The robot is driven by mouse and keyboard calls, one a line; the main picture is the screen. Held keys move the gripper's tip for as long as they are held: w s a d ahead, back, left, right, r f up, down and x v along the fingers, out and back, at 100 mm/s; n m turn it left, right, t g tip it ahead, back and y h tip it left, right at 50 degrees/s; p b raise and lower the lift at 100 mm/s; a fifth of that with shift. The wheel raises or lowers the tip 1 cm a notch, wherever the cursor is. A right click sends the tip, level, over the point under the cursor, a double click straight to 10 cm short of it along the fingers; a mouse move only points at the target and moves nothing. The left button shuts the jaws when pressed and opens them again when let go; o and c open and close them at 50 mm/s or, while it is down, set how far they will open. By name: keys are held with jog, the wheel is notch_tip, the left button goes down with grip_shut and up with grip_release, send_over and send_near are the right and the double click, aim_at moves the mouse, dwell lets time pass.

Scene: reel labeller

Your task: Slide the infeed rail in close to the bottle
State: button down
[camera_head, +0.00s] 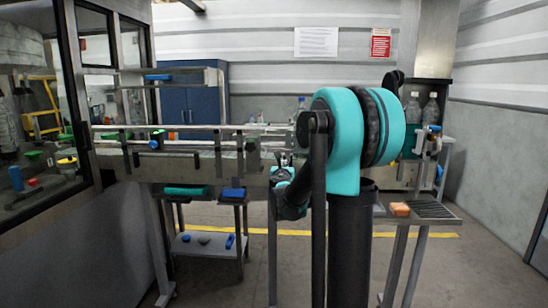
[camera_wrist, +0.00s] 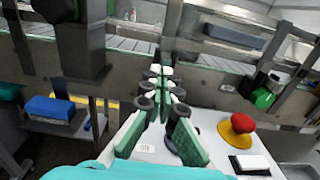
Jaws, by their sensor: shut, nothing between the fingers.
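The conveyor (camera_head: 200,145) runs across the head view and carries long guide rails (camera_head: 190,128) on posts. I cannot tell for certain which of these is the infeed rail. A clear bottle (camera_head: 301,104) shows just left of my arm's teal joint; small bottles (camera_wrist: 131,15) also show at the top of the wrist view. My gripper (camera_wrist: 160,82) is shut and empty, its green-padded fingers pointing at the conveyor's side. In the head view my gripper (camera_head: 283,168) is small, in front of the conveyor and partly hidden by my arm.
A red button on a yellow base (camera_wrist: 238,124) and a green knob (camera_wrist: 264,98) are right of my gripper. A machine cabinet (camera_head: 40,100) stands left; a side table (camera_head: 425,212) stands right.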

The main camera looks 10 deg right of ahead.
jog(key=shift+w+a, duration=0.1)
jog(key=shift+w, duration=0.3)
jog(key=x, duration=1.3)
jog(key=shift+w, duration=0.2)
jog(key=x, duration=0.3)
jog(key=shift+w, duration=0.2)
